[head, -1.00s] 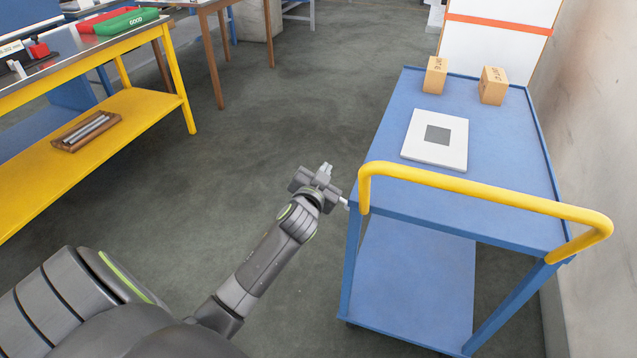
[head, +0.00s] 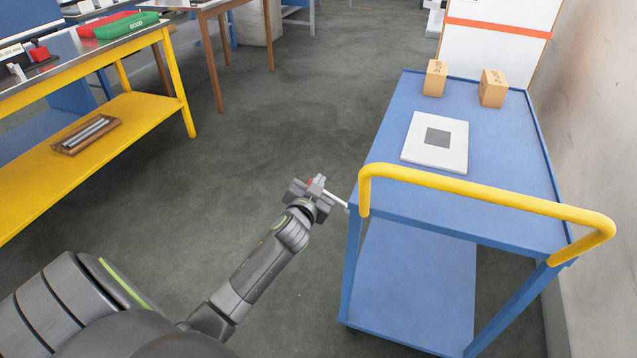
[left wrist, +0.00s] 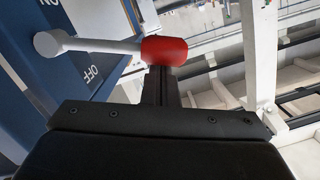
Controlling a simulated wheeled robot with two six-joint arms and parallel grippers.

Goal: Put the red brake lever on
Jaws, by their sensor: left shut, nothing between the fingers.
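The brake lever is on the near left leg of the blue cart (head: 390,213). Its pale grey rod (head: 337,199) points away to the left and ends in a red knob (head: 311,182). In the left wrist view the red knob (left wrist: 164,50) and rod (left wrist: 100,45) show large. The rod runs from a round pivot on a blue panel lettered ON at the top edge and OFF (left wrist: 92,73) below the rod. My left gripper (left wrist: 160,85) is shut and empty, its fingers right at the knob; I cannot tell whether they touch. My right gripper is out of view.
The cart's yellow handle (head: 490,195) crosses its near end. A white plate (head: 420,151) with a grey square and two cardboard boxes (head: 434,78) sit on top. A yellow-framed workbench (head: 185,95) stands left. The floor between is clear.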

